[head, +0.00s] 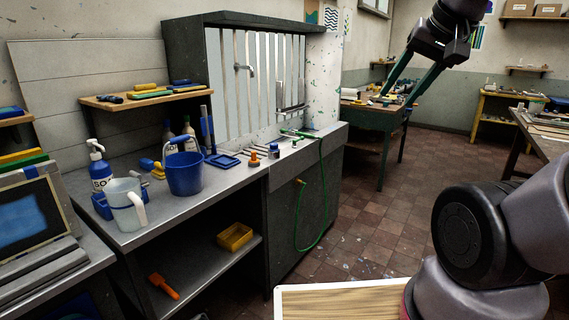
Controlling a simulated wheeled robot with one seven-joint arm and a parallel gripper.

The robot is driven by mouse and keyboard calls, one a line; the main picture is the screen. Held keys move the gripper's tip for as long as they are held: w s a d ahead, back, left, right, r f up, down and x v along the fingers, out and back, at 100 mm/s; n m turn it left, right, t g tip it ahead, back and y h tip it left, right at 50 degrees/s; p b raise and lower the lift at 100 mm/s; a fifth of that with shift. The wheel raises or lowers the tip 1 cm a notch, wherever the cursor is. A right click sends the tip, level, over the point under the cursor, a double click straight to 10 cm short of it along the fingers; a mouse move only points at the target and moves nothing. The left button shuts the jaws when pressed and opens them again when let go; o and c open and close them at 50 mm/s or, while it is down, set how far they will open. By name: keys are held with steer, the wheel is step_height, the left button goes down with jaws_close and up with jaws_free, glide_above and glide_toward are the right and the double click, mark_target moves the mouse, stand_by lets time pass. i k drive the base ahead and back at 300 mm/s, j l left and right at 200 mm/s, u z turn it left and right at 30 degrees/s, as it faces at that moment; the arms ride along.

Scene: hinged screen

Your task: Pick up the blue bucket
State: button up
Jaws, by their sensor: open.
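The blue bucket (185,174) stands upright on the grey metal counter at the left, with its handle raised above the rim. A white pitcher (127,205) stands in front of it to the left, and a soap bottle (100,168) is to its left. My gripper (395,75) is high in the upper right, well apart from the bucket. Its two long green fingers are spread open with nothing between them.
The counter (220,187) also holds a blue dustpan (222,160) and small tools right of the bucket. A wooden shelf (145,97) hangs above. A green hose (322,200) hangs from the sink unit. Tiled floor (350,235) is open in the middle.

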mark_target(184, 172)
steer(key=i+z, duration=0.45)
steer(key=i, duration=0.55)
steer(key=i+l+u, duration=0.2)
steer(key=i+u, duration=0.2)
steer(key=i, duration=0.25)
steer(key=i+l+u, duration=0.4)
steer(key=i, duration=0.25)
steer(key=i+l+u, duration=0.4)
steer(key=i+l, duration=0.2)
steer(key=k, duration=0.15)
steer(key=i+u, duration=0.15)
steer(key=u, duration=2.1)
steer(key=j+z, duration=0.1)
steer(key=z, duration=0.3)
